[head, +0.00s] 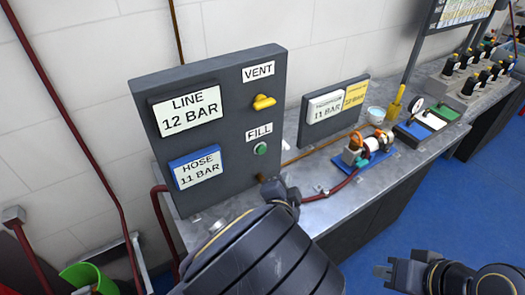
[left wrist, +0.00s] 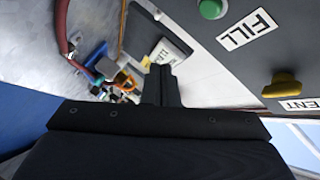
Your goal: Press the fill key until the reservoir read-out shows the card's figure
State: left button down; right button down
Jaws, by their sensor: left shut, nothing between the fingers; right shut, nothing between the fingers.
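The green fill key (head: 260,149) is on the dark grey panel (head: 222,160), beside its FILL label. It also shows at the top of the left wrist view (left wrist: 211,8). The white read-out (head: 326,106) on a smaller grey board seems to show 11 BAR; its heading is too small to read surely. A yellow card (head: 355,95) is beside it, its figure not clearly legible. My left gripper (head: 284,189) is shut and empty, below and a little right of the key, apart from it. My right gripper (head: 384,272) is shut and empty at lower right, off the bench.
The panel also bears a LINE 12 BAR plate (head: 188,110), a HOSE 11 BAR plate (head: 197,169) and a yellow vent knob (head: 263,102). A damper assembly on a blue base (head: 374,164) and a red hose (head: 330,190) lie right of the panel.

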aim_at(266, 151)
pick_arm(q)
jog(key=w+a+b, duration=0.2)
jog(key=w+a, duration=0.3)
jog(key=w, duration=0.2)
jog(key=shift+a, duration=0.1)
dwell(2.1)
jog(key=shift+w+a, duration=0.2)
jog(key=shift+w, duration=0.1)
jog(key=shift+w+a+b, duration=0.3)
jog(key=shift+w, duration=0.1)
dwell(1.6)
jog(key=shift+s+d, duration=0.55)
jog(key=shift+s, duration=0.2)
jog(key=shift+s+d+p, duration=0.35)
jog(key=shift+s+d, duration=0.4)
jog(key=shift+s, duration=0.3)
jog(key=shift+s+d+p, duration=0.3)
jog(key=shift+s+d, duration=0.45)
jog(key=shift+s, duration=0.25)
